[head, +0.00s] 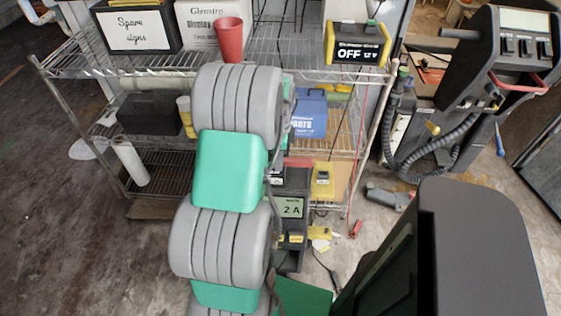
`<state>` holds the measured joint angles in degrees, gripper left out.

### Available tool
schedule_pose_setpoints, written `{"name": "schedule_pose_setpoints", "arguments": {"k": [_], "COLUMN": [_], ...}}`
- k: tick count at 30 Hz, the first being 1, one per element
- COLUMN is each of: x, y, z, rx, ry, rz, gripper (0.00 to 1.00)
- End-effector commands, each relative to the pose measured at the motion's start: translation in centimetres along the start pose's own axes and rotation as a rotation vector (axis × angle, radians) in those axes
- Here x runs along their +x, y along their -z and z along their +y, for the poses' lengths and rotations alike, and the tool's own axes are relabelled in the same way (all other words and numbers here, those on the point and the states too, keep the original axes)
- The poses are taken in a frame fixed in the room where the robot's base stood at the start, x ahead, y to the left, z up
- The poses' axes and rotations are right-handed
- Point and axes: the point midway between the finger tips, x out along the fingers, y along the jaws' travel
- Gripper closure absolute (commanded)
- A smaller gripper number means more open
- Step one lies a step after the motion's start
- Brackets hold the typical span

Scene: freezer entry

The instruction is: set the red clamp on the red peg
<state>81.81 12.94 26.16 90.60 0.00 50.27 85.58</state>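My grey and green arm fills the middle of the head view and covers part of the shelf and a dark charger-like unit (291,207) with a "2 A" display. My gripper is not visible; it seems hidden behind the arm. A small red piece (355,228) lies on the floor to the right of the unit; it may be the red clamp, but it is too small to tell. Another red piece (298,162) shows at the top of the unit, partly covered. I cannot tell whether it is the red peg or part of a clamp.
A wire shelf (305,76) holds a "Spare signs" box (137,32), a red cup (229,40), a yellow-black "OFF" device (357,44) and a blue case (310,114). A large black machine with hoses (492,60) stands right. Concrete floor (70,220) is open at left.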

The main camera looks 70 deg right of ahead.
Motion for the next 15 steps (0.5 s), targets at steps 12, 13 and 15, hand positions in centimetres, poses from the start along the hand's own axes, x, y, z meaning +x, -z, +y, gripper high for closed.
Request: {"name": "schedule_pose_setpoints", "arguments": {"k": [12, 13, 15], "x": [-0.04, -0.04, -0.05], "y": [-0.02, -0.02, -0.03], "z": [0.01, 0.01, 0.00], "rx": [-0.001, -0.001, -0.001], "ry": [0.000, 0.000, 0.000], "rz": [0.000, 0.000, 0.000], "gripper": [0.95, 0.98, 1.00]}}
